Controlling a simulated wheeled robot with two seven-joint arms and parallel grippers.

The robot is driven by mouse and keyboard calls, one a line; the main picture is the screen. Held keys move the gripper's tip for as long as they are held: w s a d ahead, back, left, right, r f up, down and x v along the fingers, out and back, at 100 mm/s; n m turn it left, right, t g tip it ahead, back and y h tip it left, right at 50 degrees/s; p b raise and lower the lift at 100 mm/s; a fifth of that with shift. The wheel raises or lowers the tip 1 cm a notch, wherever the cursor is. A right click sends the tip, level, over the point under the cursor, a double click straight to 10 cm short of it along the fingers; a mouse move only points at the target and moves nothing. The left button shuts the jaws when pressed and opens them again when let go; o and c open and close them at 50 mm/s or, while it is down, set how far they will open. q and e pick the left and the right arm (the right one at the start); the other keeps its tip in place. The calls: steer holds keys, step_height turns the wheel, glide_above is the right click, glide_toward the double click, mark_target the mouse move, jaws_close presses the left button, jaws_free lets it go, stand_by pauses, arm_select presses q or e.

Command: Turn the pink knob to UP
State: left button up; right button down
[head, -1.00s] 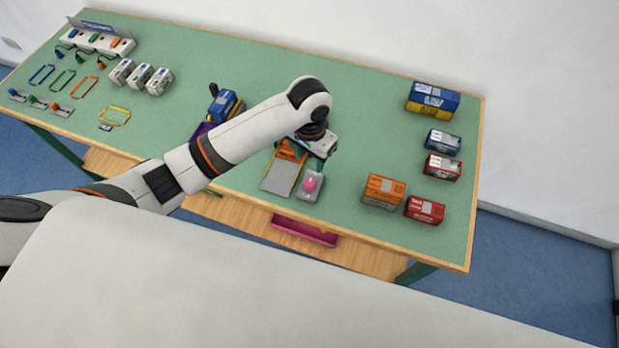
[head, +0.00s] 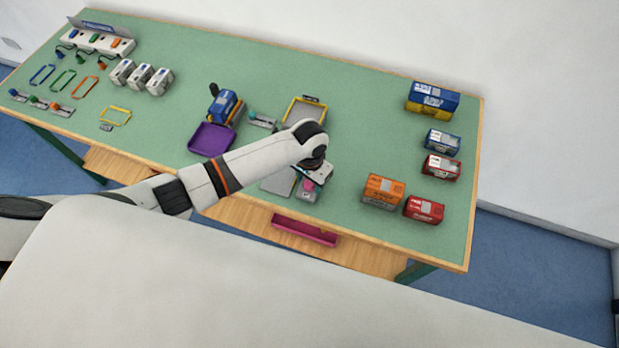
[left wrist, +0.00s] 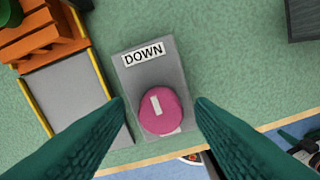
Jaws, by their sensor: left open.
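The pink knob (head: 308,185) sits on a small grey plate near the table's front edge. In the left wrist view the knob (left wrist: 160,110) is round, with a white mark on top that points roughly toward the "DOWN" label (left wrist: 143,54). Another white label is partly hidden beneath the knob's lower edge. My left gripper (left wrist: 159,101) is open, its green fingertips on either side of the knob with gaps visible. In the head view, my left wrist is above the plate and partly covers it. My right gripper is not in view.
A grey-floored tray with yellow edges (left wrist: 68,92) and an orange block (left wrist: 40,35) lie beside the plate. Orange (head: 383,191) and red (head: 424,209) boxes stand to the right. A purple tray (head: 211,140) lies to the left.

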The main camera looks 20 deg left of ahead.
arm_select(q)
steer(key=c, duration=1)
steer(key=shift+o, duration=0.2)
